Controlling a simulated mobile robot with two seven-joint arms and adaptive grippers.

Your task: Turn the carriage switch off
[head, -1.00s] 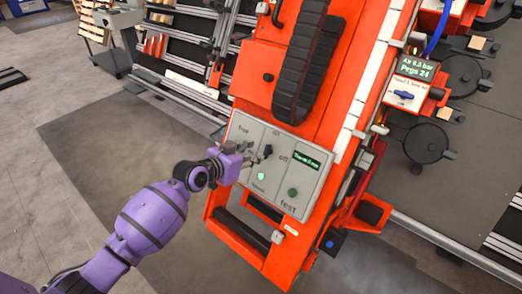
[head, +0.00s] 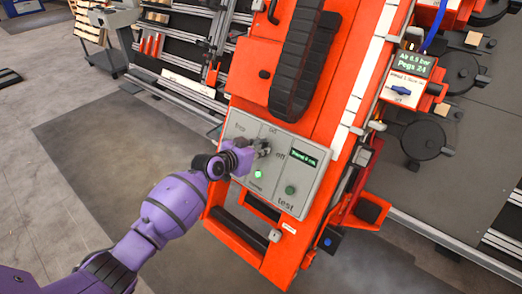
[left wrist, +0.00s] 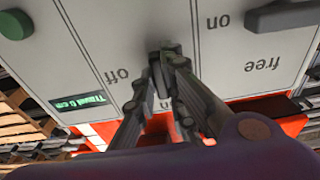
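The grey control panel (head: 313,177) sits on the orange gantry carriage (head: 335,90). It reads "free", "on", "off" and "test", and carries a small green display (head: 304,159). My left gripper (head: 262,147) is at the panel's switch, between "on" and "off", and covers most of it. In the left wrist view the panel appears upside down. There the left gripper's fingertips (left wrist: 165,52) are close together at the dark switch (left wrist: 158,76). Whether they grip it or only touch it is unclear, and so is the switch's setting. My right gripper is not in view.
A lit green lamp (head: 258,174) and a dark green button (head: 290,189) are low on the panel. A black cable chain (head: 304,65) runs above it. A small box with a blue knob (head: 401,90) is at the right. Floor is open at the left.

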